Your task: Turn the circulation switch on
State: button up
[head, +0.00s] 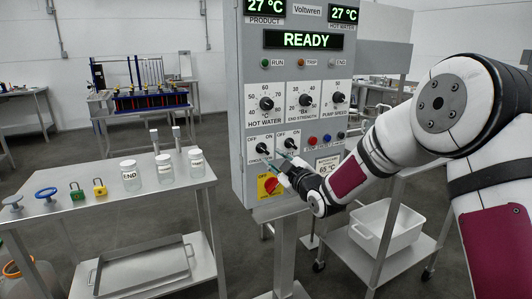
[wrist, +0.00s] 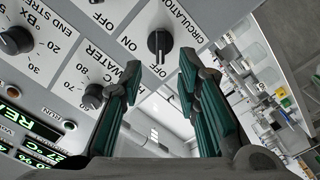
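The circulation switch (wrist: 159,42) is a black rotary knob on the grey control panel, with its name printed beside it in the wrist view. Its light pointer mark faces the OFF label. In the head view it is the left of two small black knobs (head: 262,148) under the dials. My gripper (head: 280,168) is in front of the panel, low and to the right of that knob in the head view. In the wrist view my gripper (wrist: 160,64) has its two teal fingers spread, with nothing between them. The knob lies ahead of the fingertips, apparently not touched.
A second OFF/ON knob (head: 290,143) sits just right of the circulation switch. A red and yellow switch (head: 271,185) is below, and the hot water dial (head: 266,103) above. The READY display (head: 303,40) is lit. A steel table (head: 90,225) with jars stands left; a white bin (head: 388,228) stands right.

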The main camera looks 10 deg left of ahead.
aim_at(264, 151)
jog(key=x, duration=0.8)
jog(key=shift+s, duration=0.1)
grip_shut()
